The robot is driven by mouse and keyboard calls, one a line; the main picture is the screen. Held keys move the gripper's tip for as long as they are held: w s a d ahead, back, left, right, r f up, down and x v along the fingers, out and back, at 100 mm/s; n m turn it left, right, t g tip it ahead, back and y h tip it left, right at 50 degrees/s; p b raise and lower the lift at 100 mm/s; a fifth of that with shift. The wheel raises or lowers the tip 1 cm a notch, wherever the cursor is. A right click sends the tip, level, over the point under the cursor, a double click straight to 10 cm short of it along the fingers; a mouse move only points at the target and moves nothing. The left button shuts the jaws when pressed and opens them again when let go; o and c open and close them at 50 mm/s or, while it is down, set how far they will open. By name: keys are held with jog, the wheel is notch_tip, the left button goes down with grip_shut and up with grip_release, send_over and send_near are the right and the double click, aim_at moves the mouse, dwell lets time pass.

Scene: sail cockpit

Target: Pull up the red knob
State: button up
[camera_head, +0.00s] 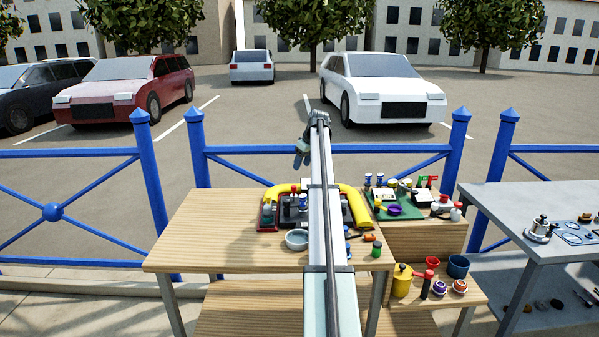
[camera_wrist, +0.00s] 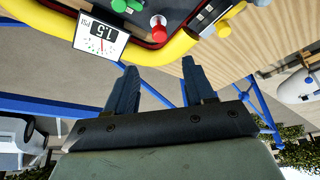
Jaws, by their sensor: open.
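The red knob (camera_wrist: 158,28) shows near the top of the wrist view, on a dark panel edged in red and bordered by a yellow tube (camera_wrist: 185,44). My gripper (camera_wrist: 160,66) is open and empty; its two dark blue fingers are apart from the knob, which appears beyond them in line with the gap. In the head view my gripper (camera_head: 302,158) hangs above the far side of the wooden table (camera_head: 200,245). There, a small red top (camera_head: 294,188) on the panel seems to be the knob; my arm hides part of the panel.
A grey bowl (camera_head: 297,239) stands before the panel. The table's left side is clear. A blue railing (camera_head: 80,153) runs behind.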

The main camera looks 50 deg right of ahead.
jog(key=shift+v, duration=0.9)
